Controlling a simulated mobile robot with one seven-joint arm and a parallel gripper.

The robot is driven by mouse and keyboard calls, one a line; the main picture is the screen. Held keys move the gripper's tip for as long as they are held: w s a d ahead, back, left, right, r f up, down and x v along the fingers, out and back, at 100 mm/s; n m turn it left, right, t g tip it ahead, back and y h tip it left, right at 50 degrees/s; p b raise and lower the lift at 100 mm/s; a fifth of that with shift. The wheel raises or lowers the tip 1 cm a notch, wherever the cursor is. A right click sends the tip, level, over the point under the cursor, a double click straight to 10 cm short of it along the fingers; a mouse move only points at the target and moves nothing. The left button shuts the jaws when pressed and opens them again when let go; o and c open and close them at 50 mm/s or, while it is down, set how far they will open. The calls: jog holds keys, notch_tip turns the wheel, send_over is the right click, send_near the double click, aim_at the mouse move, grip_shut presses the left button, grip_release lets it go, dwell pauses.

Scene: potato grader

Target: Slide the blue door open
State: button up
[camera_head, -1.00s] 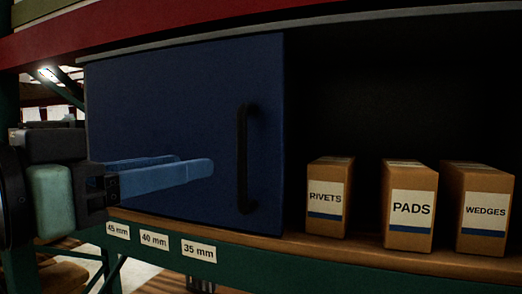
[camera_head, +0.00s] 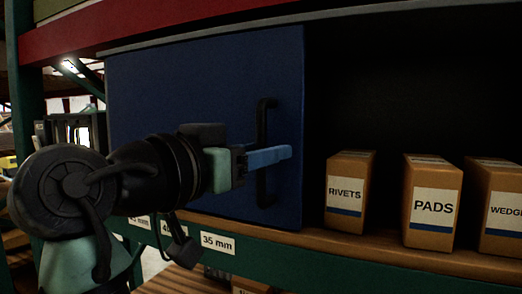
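The blue door (camera_head: 200,85) covers the left part of the shelf bay. Its black vertical bar handle (camera_head: 264,112) is near the door's right edge. My gripper (camera_head: 286,153), with blue fingers, reaches in from the left at the middle height of the handle. The fingers pass across the handle, and their tips show just right of it. The fingers overlap in this view, so I cannot tell whether they are apart or closed on the bar. The middle of the handle is hidden behind the fingers.
Cardboard boxes marked RIVETS (camera_head: 349,192), PADS (camera_head: 431,204) and WEDGES (camera_head: 493,207) stand on the wooden shelf (camera_head: 388,252) right of the door. A green beam (camera_head: 300,259) with size labels runs below. The dark bay behind the boxes looks empty.

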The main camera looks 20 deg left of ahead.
grip_shut()
dwell(1.2)
